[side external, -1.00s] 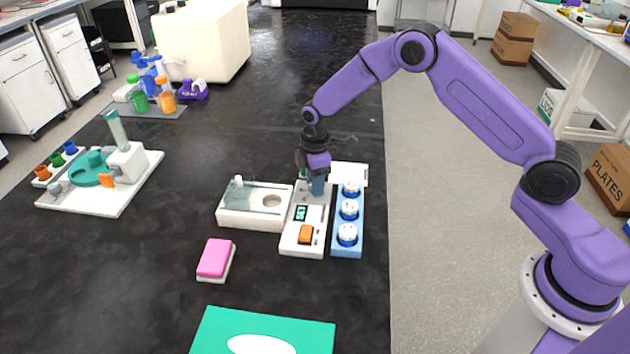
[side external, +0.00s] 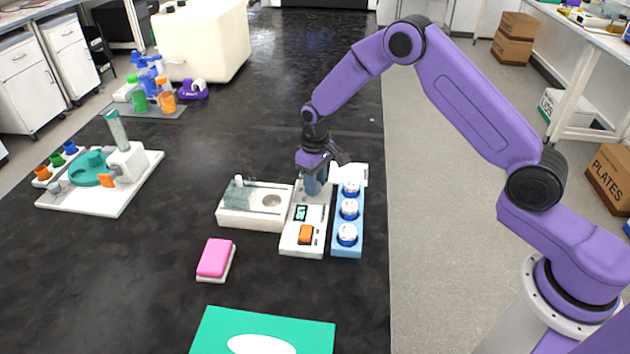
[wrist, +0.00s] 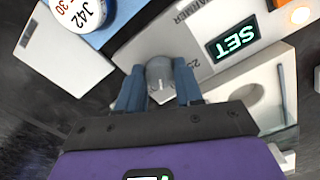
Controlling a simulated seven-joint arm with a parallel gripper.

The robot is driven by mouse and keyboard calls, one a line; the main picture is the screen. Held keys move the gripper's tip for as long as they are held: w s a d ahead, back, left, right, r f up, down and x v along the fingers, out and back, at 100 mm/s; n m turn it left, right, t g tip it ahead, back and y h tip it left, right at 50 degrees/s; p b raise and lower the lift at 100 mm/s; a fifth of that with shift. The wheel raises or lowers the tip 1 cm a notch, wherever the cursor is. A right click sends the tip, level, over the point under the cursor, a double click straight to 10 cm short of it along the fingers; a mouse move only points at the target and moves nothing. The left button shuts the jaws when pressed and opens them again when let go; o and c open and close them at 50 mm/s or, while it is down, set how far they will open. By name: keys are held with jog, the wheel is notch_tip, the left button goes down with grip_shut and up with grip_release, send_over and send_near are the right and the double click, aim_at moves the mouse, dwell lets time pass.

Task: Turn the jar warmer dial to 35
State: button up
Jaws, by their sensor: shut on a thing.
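The jar warmer (side external: 289,239) is a white unit with a display and an orange switch, standing on the black bench. Its grey dial (wrist: 160,72) shows in the wrist view between my blue fingertips. My gripper (wrist: 160,86) is shut on the dial, one finger on each side. In the side view my gripper (side external: 314,186) hides the dial at the far end of the warmer. The lit display (wrist: 234,39) reads SET in the wrist view. A scale mark reading 25 is visible beside the dial; the rest of the scale is hidden.
A blue rack (side external: 346,249) with white-capped jars stands close on the right. A white box with a round recess (side external: 232,217) adjoins on the left. A pink block (side external: 215,258) and green box (side external: 300,329) lie nearer; open bench is at left.

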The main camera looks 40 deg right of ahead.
jog(key=shift+m, duration=1.2)
jog(key=o, duration=1)
jog(key=shift+o, duration=0.2)
jog(key=shift+r, duration=0.1)
notch_tip(320, 180, up, 17)
jog(key=shift+r, duration=0.15)
jog(key=shift+s, duration=0.15)
